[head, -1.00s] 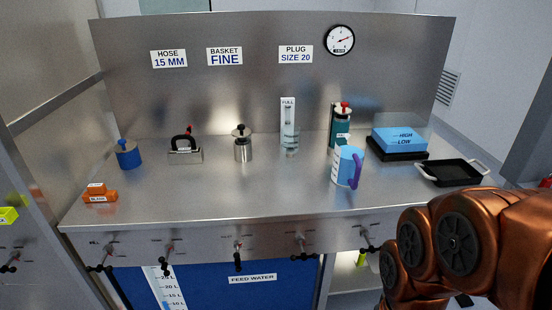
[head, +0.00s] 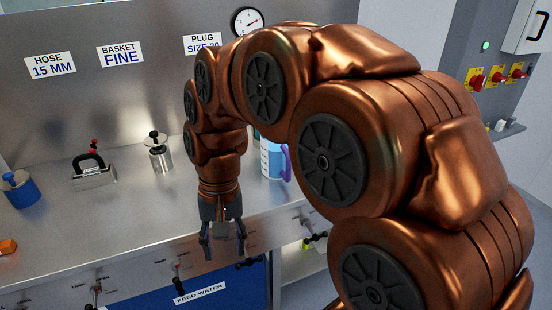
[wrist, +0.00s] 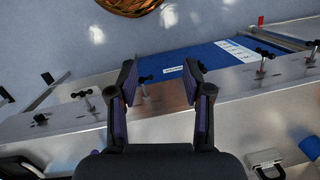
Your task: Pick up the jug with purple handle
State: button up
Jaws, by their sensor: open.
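The jug (head: 269,160) is light blue with white markings and has a purple handle (head: 286,163) on its right side. It stands on the steel bench in the head view, and my arm hides its left and upper parts. My gripper (head: 223,248) points down over the front edge of the bench, left of the jug and nearer the camera. It is open and empty, apart from the jug. In the wrist view its two fingers (wrist: 161,82) are spread with nothing between them. I cannot make out the jug in the wrist view.
A steel weight (head: 159,152), a black-handled block (head: 94,172) and a blue cylinder (head: 20,190) stand left on the bench (head: 130,225). Valve handles (head: 178,279) stick out along its front. A control panel (head: 488,75) is at right. My arm hides the bench's right part.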

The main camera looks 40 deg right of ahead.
jog(key=w+d+r+m+y, duration=0.1)
jog(key=w+d+r+m, duration=0.3)
jog(key=w+d, duration=0.5)
jog(key=m+t+y+p, duration=0.1)
jog(key=m+t+p, duration=0.25)
jog(key=m, duration=1.15)
send_over(288, 180)
jog(key=s+d, duration=0.1)
jog(key=d, duration=0.1)
jog(key=shift+f, duration=4.8)
jog(key=shift+w+p+x, duration=0.2)
jog(key=shift+p+x, duration=0.25)
jog(key=shift+x, duration=0.85)
jog(key=shift+w+p+x, duration=0.2)
jog(key=shift+p+x, duration=0.2)
jog(key=shift+x, duration=0.95)
jog(key=shift+d+r+t, duration=0.1)
jog(key=shift+t, duration=0.15)
grip_shut()
